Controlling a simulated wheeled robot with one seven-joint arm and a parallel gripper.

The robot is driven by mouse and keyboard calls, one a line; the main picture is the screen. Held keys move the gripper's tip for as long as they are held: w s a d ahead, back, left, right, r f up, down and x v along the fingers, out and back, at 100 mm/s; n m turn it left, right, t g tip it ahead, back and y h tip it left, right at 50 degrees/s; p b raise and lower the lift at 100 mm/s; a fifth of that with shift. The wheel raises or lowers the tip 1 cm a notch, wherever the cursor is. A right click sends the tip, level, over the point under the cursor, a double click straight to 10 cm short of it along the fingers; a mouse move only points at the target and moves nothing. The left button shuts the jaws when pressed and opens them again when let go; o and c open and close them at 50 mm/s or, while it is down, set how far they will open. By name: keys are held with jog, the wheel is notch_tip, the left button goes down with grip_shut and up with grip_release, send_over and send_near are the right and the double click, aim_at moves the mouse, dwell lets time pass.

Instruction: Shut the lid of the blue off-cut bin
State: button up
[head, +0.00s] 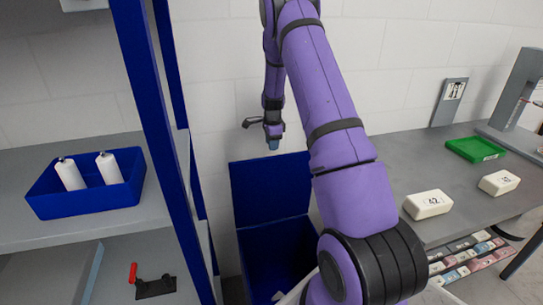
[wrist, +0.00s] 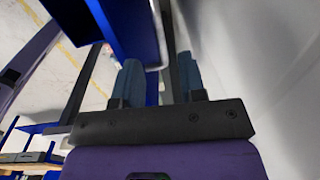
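The blue off-cut bin (head: 277,255) stands on the floor between the shelf unit and the worktable. Its blue lid (head: 270,187) is open and upright at the back, near the wall. My gripper (head: 273,143) points down by the lid's upper edge; I cannot tell whether it touches. In the wrist view my gripper's two blue-grey fingertips (wrist: 160,83) are apart with nothing held between them. A blue panel, probably the lid (wrist: 130,28), lies just beyond them there. My arm hides part of the bin's right side.
At left, a blue shelf post (head: 160,110) stands beside the bin, and a blue tray (head: 85,196) holds two white bottles. At right, a grey worktable (head: 400,165) carries white foam blocks (head: 428,204) and a green tray (head: 474,150). The white wall is close behind.

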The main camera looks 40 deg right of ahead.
jog(key=shift+w+f, duration=0.15)
jog(key=shift+f, duration=3)
grip_shut()
